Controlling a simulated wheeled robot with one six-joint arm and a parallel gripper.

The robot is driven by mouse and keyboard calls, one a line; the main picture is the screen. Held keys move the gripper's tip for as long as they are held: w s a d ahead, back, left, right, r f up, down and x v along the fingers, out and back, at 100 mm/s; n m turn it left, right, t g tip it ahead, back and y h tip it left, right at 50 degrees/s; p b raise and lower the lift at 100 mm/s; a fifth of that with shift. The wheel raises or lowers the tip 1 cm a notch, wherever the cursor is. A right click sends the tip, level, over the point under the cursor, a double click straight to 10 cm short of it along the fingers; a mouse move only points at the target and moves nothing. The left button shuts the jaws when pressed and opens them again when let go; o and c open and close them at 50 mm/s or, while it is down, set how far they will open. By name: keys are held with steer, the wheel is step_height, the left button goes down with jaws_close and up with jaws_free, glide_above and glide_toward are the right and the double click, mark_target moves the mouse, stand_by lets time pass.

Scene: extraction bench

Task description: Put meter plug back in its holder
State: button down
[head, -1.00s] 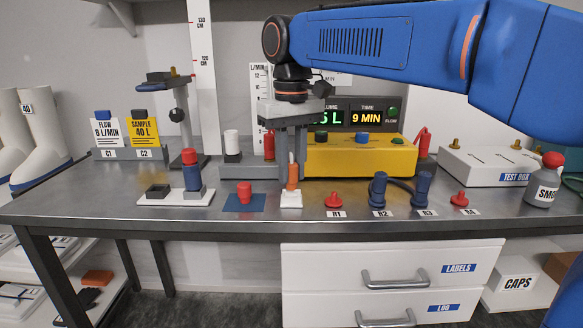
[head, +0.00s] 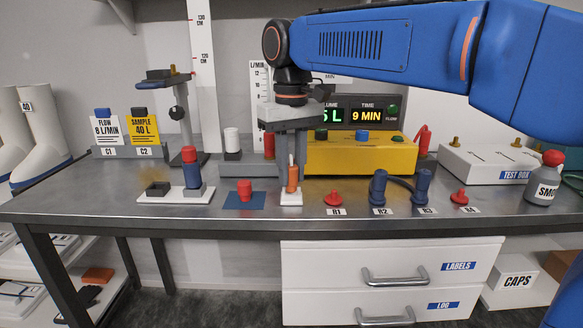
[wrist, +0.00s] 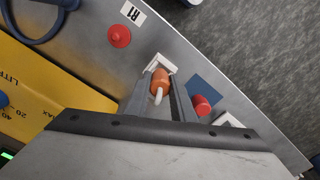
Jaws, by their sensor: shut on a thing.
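The orange plug (head: 292,180), which I take for the meter plug, stands upright with a pale tip on top. It also shows in the wrist view (wrist: 160,79), between my gripper's two grey fingers. My gripper (head: 291,176) points down from above and is shut on the plug. The small white holder (head: 291,199) is directly under the plug near the bench's front edge; its white edge shows in the wrist view (wrist: 166,62). The plug's lower end is at the holder, but I cannot tell how deep it sits.
A red knob (head: 245,190) on a blue mat (head: 235,206) is just left of the holder. A red cap (head: 333,198) at label R1 is to the right. The yellow meter box (head: 340,161) stands behind. A white plate (head: 160,198) lies farther left.

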mark_target(292, 166)
steer(key=shift+f, duration=0.7)
steer(key=c, duration=1.4)
jaws_free()
steer(key=shift+c, duration=0.2)
steer(key=shift+r, duration=0.1)
step_height(292, 166, up, 17)
steer(key=shift+s, duration=0.1)
